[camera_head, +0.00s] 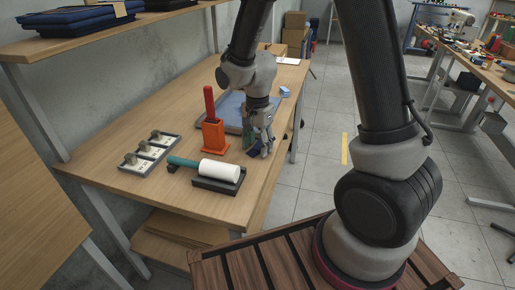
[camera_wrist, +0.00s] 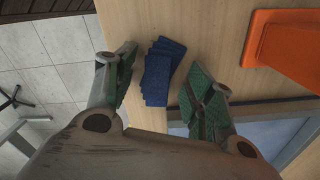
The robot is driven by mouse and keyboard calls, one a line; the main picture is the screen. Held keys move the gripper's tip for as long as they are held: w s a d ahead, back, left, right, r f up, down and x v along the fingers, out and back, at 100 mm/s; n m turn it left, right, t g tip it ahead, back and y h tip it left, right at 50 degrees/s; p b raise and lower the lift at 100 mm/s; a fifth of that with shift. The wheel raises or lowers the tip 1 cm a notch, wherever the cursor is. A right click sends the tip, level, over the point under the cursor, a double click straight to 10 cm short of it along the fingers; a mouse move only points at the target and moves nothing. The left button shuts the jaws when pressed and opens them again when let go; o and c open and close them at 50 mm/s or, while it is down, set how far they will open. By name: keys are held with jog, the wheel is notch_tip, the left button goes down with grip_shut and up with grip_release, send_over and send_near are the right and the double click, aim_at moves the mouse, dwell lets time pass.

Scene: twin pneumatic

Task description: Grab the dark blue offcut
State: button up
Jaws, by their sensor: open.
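In the wrist view, the dark blue offcut (camera_wrist: 158,75) shows as a small stack of overlapping flat dark blue pieces on the wooden table. I cannot tell exactly how many pieces it has. My gripper (camera_wrist: 166,66) is open, with one green-padded finger on each side of the stack and gaps between the fingers and the pieces. In the head view, my gripper (camera_head: 262,147) is low over the table near its right edge. There the offcut is not clearly visible, as the gripper covers that spot.
An orange holder (camera_head: 214,136) with a red handle stands left of my gripper. A blue-grey tray (camera_head: 233,108) lies behind. A white roller (camera_head: 221,171) on a dark stand and a tray of metal parts (camera_head: 150,153) lie nearer. The table edge is close on the right.

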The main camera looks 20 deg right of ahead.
jog(key=c, duration=0.8)
jog(key=shift+c, duration=0.3)
